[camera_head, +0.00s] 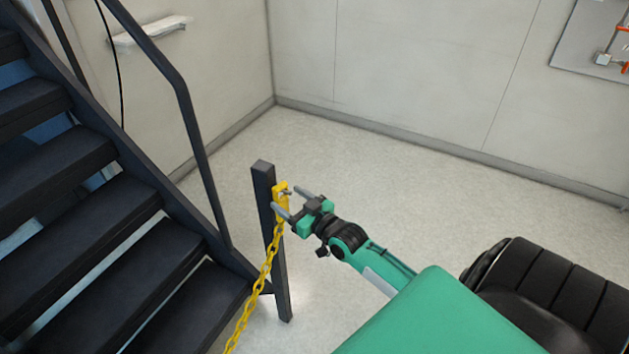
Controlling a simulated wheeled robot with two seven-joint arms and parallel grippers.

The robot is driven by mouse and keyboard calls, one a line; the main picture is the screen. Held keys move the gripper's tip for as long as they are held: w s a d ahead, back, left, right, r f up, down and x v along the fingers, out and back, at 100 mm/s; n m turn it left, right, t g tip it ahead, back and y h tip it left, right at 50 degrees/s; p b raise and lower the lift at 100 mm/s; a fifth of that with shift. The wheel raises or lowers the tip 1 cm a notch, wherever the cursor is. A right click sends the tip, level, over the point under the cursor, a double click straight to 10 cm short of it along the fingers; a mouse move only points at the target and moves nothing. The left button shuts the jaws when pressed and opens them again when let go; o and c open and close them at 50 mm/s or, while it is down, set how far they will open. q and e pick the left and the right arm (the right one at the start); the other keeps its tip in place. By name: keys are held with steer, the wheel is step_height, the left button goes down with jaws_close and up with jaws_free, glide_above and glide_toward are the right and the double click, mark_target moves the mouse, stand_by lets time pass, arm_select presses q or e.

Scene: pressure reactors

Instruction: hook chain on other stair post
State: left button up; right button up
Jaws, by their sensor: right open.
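A dark square stair post (275,262) stands upright at the foot of the stairs. A yellow chain (259,287) hangs from a yellow end piece (281,196) near the top of this post and runs down and left out of the frame. My right gripper (292,202) is open, with its fingers on either side of the yellow end piece, close beside the post. I cannot tell whether the fingers touch it, or whether the end piece is hooked on the post. The other stair post does not show clearly. My left gripper is not in view.
Dark metal stairs (95,235) with a handrail (190,115) fill the left side. A white wall shelf (150,32) is behind them. A panel with red piping (600,40) hangs at the upper right. The floor (340,160) behind the post is clear up to the walls.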

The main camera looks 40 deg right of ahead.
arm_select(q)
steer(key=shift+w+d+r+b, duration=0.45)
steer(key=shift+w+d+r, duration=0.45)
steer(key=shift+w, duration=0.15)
arm_select(e)
steer(key=s+d, duration=0.1)
steer(key=s, duration=1)
steer(key=shift+s+d, duration=0.25)
